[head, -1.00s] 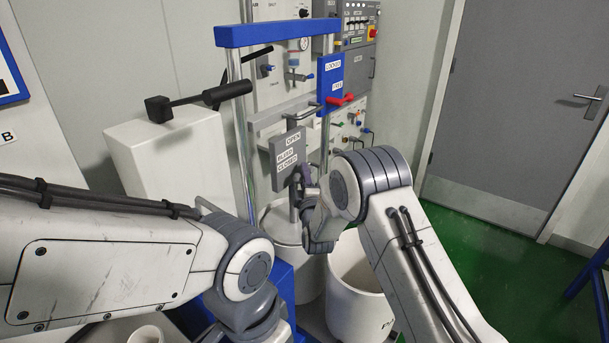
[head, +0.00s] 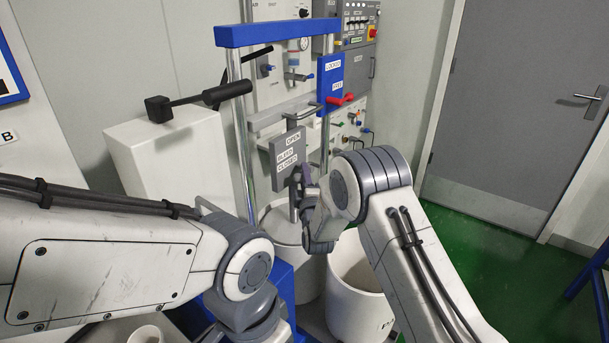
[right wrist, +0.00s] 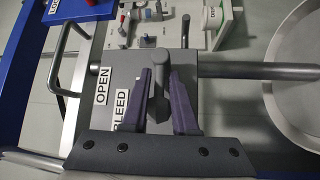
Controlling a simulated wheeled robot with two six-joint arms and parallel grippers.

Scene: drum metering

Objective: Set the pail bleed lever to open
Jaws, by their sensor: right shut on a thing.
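The grey bleed plate (head: 286,160) hangs under the blue-topped frame, with labels OPEN, BLEED and CLOSED from top to bottom. In the right wrist view the plate (right wrist: 108,78) shows OPEN and part of BLEED. The grey bleed lever (right wrist: 158,100) stands out between the purple fingers of my right gripper (right wrist: 162,74), which is shut on it. In the head view my right gripper (head: 300,183) is at the lower right edge of the plate, near the CLOSED label; the lever is hidden there. My left arm crosses the lower left; its gripper is not in view.
A white pail (head: 284,222) stands below the plate, and another white container (head: 358,300) stands in front of it to the right. The frame's blue crossbar (head: 278,32) and a red handle (head: 340,99) by a blue labelled plate are above.

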